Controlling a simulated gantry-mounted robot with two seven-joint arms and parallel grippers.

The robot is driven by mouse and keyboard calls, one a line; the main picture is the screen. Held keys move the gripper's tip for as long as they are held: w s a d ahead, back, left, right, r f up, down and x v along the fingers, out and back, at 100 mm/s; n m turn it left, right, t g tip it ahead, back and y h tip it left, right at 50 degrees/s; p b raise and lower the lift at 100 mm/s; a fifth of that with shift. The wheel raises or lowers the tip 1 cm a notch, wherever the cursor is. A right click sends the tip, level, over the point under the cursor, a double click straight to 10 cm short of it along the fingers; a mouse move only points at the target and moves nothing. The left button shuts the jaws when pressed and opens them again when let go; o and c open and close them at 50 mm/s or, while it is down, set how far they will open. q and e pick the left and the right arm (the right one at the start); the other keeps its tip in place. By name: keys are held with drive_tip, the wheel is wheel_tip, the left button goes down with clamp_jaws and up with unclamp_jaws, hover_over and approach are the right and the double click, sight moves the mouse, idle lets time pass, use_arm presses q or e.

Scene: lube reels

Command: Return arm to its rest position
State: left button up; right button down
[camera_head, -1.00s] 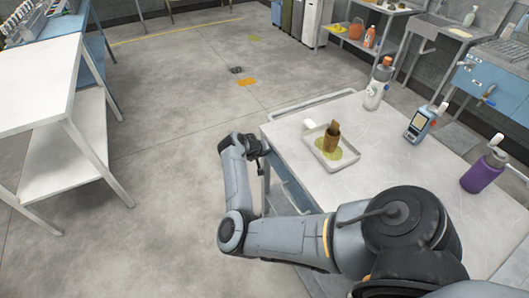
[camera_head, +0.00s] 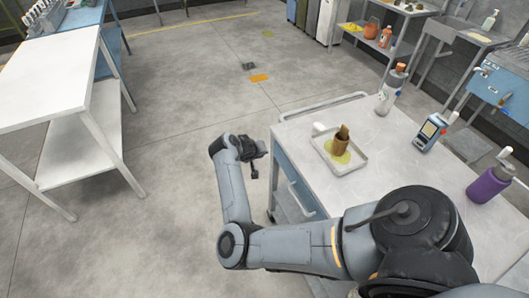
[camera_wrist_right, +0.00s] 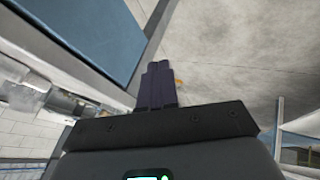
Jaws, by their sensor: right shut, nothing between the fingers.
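My right arm enters from the lower right of the head view. It bends at the elbow and reaches up beside the left side of the cart. My right gripper (camera_head: 254,174) hangs over the floor just left of the cart (camera_head: 371,171), apart from it in the picture. In the right wrist view the fingers of the right gripper (camera_wrist_right: 158,67) are dark and lie side by side, shut with nothing between them. My left gripper is in neither view.
On the cart are a tray (camera_head: 322,148) with a brown piece in yellow-green liquid, a white bottle (camera_head: 387,95), a handheld meter (camera_head: 429,131) and a purple bottle (camera_head: 487,187). A white table (camera_head: 45,80) stands left. Open floor (camera_head: 170,150) lies between.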

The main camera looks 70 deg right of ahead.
wheel_tip(320, 180, up, 11)
drive_tip(key=w+d+n+t+h, duration=0.1)
drive_tip(key=w+d+t+h, duration=0.15)
drive_tip(key=t, duration=0.25)
drive_tip(key=w+a+n+t+y, duration=0.3)
drive_tip(key=a+n+t, duration=0.15)
drive_tip(key=a, duration=0.85)
drive_tip(key=s+a+f+n+g+y, duration=0.1)
drive_tip(key=s+a+f+n+y, duration=0.15)
drive_tip(key=a, duration=0.65)
drive_tip(key=s+a+f+n+g+y, duration=0.15)
drive_tip(key=s+a, duration=0.25)
drive_tip(key=a, duration=0.4)
drive_tip(key=s+a+f+n+g+y, duration=0.3)
drive_tip(key=s+a+f, duration=0.1)
drive_tip(key=s+a, duration=0.9)
wheel_tip(320, 180, up, 31)
drive_tip(key=p, duration=3.2)
